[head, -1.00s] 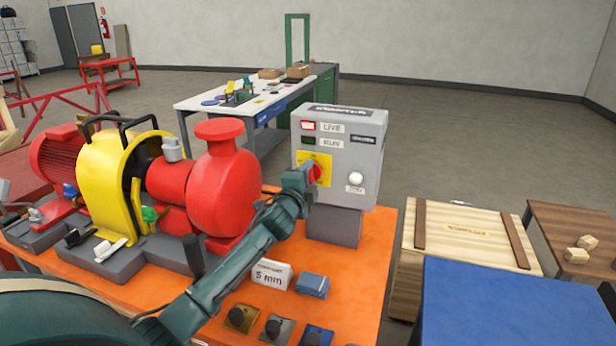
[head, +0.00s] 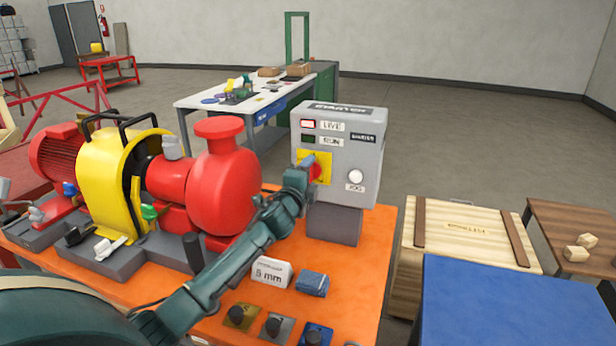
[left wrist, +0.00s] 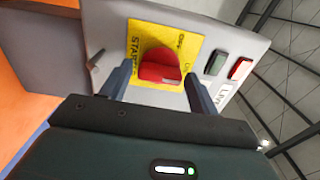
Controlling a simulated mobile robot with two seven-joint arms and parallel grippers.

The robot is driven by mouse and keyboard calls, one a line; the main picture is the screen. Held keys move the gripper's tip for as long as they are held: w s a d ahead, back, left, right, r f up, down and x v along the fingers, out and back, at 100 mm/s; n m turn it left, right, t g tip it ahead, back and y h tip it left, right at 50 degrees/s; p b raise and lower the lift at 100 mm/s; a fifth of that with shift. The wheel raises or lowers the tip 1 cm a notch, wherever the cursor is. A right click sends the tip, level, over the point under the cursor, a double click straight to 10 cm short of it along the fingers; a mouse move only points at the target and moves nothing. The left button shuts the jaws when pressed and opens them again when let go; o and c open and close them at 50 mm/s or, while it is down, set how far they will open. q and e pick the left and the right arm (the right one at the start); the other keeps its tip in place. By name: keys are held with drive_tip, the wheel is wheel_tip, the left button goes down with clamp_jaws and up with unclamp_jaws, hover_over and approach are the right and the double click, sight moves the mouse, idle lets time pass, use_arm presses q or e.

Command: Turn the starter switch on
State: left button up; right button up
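The grey starter box (head: 362,150) stands on the orange bench top. Its red rotary switch (head: 316,173) sits on a yellow plate (head: 325,161) on the front face, partly hidden by my gripper in the head view. My left gripper (head: 308,168) is at the switch. In the left wrist view the red knob (left wrist: 160,67) lies between my two open fingers (left wrist: 158,88), with a small gap seen on each side. The yellow plate (left wrist: 143,36) carries an OFF mark; I cannot tell exactly where the knob points. My right gripper is out of view.
On the box, the red LIVE lamp (head: 308,124) looks lit and the green RUN lamp (head: 308,139) dark. A white jog button (head: 355,176) is at lower right. The red pump (head: 224,190) stands left of my forearm. A 5 mm sign (head: 271,272) and blue block (head: 313,283) lie below.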

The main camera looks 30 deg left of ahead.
use_arm(q)
drive_tip(key=shift+o, duration=0.7)
drive_tip(key=b+v, duration=0.2)
drive_tip(key=v, duration=1.1)
drive_tip(key=shift+s+f, duration=0.1)
